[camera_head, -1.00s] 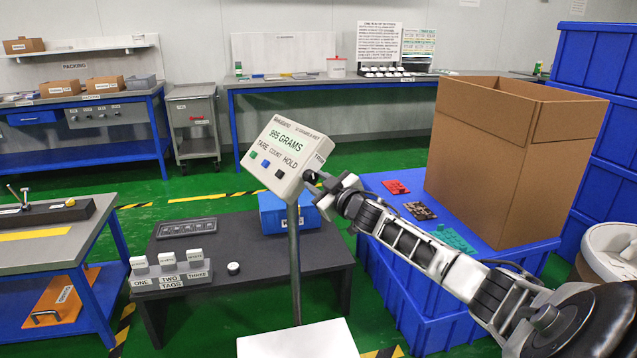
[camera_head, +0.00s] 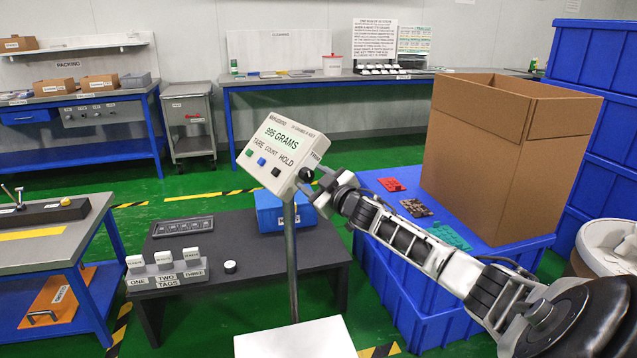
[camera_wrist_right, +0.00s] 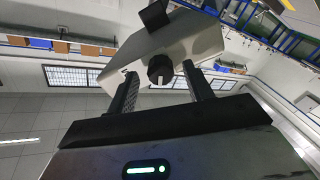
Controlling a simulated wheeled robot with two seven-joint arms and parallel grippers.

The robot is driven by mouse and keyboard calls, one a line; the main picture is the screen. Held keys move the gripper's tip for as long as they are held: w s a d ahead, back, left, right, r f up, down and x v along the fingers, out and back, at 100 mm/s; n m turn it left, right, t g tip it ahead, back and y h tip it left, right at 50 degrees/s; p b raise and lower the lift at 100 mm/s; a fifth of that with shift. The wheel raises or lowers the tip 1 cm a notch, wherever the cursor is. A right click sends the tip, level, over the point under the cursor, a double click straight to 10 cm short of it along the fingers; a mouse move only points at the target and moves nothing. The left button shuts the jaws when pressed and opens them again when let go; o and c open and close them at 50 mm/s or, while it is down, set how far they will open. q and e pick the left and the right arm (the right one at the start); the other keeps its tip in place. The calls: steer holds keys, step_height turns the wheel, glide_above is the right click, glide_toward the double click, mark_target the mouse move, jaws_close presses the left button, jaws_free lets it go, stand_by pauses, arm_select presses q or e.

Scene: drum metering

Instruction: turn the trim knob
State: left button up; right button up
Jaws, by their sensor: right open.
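The trim knob (camera_wrist_right: 160,70) is a round black knob with a light pointer line on the side of the white scale display. In the right wrist view it sits between the two fingers of my right gripper (camera_wrist_right: 160,84), with a gap on each side. In the head view the knob (camera_head: 306,174) is small and partly hidden at the display's right side by my right gripper (camera_head: 318,184), which is open around it. The scale display (camera_head: 281,152) reads 995 GRAMS and stands on a grey post. My left gripper is not in view.
A white weighing plate (camera_head: 293,338) lies at the post's foot. A dark low table (camera_head: 240,250) with tag blocks and a blue box (camera_head: 280,212) stands behind the post. A large cardboard box (camera_head: 480,165) and blue crates stand to the right.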

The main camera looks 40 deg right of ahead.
steer(key=s+a, duration=0.2)
steer(key=s, duration=1.3)
steer(key=shift+s+a+p, duration=0.2)
steer(key=shift+s+p, duration=0.1)
steer(key=shift+s, duration=0.05)
steer(key=shift+f, duration=0.1)
steer(key=s+a+f+m+g+y, duration=0.1)
steer(key=s+a+f+g, duration=0.15)
steer(key=a+f, duration=0.55)
steer(key=s+a+f+m+g+y, duration=0.1)
steer(key=s+a+f, duration=0.3)
steer(key=a+f, duration=0.35)
steer(key=s+a+f+g+y, duration=0.2)
steer(key=s+a, duration=0.2)
steer(key=a, duration=0.7)
steer(key=s+a+f+g+y, duration=0.1)
steer(key=s+a+f+y, duration=0.1)
steer(key=a, duration=0.8)
steer(key=shift+s+a+f+g, duration=0.4)
steer(key=shift+s+f, duration=0.2)
steer(key=shift+s, duration=0.55)
